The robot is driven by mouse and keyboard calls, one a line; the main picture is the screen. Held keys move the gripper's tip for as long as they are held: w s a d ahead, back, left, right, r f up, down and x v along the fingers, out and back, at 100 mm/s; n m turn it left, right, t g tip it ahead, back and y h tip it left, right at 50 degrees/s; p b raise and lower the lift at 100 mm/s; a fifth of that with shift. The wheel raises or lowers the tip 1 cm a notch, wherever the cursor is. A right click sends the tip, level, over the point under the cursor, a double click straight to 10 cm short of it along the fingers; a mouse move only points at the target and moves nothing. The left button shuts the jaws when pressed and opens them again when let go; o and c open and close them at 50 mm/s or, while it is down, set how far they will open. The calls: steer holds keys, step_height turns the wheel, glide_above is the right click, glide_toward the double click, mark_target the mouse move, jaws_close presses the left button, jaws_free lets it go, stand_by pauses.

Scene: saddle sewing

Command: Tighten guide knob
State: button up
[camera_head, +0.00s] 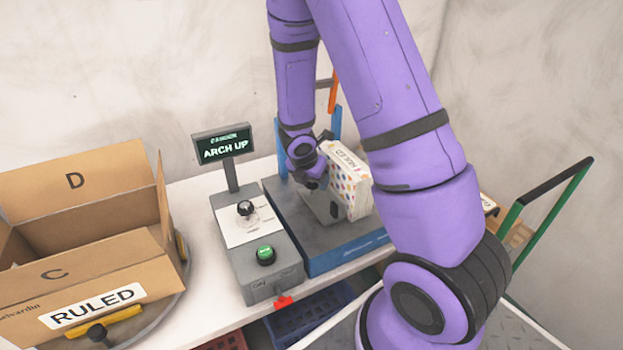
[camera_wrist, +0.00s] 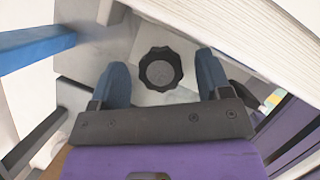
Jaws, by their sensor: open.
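The guide knob (camera_wrist: 160,69), dark with a lobed rim and a grey centre, shows in the wrist view over a pale grey plate. It is between and slightly beyond the two blue fingers of my gripper (camera_wrist: 162,61). The fingers are open, with a gap on each side of the knob; I see no contact. In the head view my gripper (camera_head: 313,182) is low over the grey machine bed (camera_head: 298,225), left of a white dotted block (camera_head: 350,190) marked RULED. The knob is hidden there.
The block's pale page edges (camera_wrist: 245,30) lie close to the right finger. A blue post (camera_wrist: 35,45) stands at left. A control box (camera_head: 228,228) has a black dial, a green button (camera_head: 265,254) and an ARCH UP display (camera_head: 223,146). A cardboard box (camera_head: 85,285) stands left.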

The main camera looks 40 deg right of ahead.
steer(key=c, duration=0.9)
steer(key=m+g, duration=0.1)
steer(key=m, duration=0.2)
steer(key=shift+w+m, duration=0.1)
steer(key=shift+m, duration=0.3)
steer(key=m+g, duration=0.1)
steer(key=m, duration=0.2)
steer(key=shift+m+g, duration=0.3)
steer(key=shift+g, duration=0.1)
steer(key=m+g, duration=0.1)
steer(key=m, duration=0.3)
steer(key=shift+w, duration=0.1)
steer(key=shift+d+m+g+y, duration=0.1)
steer(key=shift+m+g+y, duration=0.6)
steer(key=shift+m, duration=1.2)
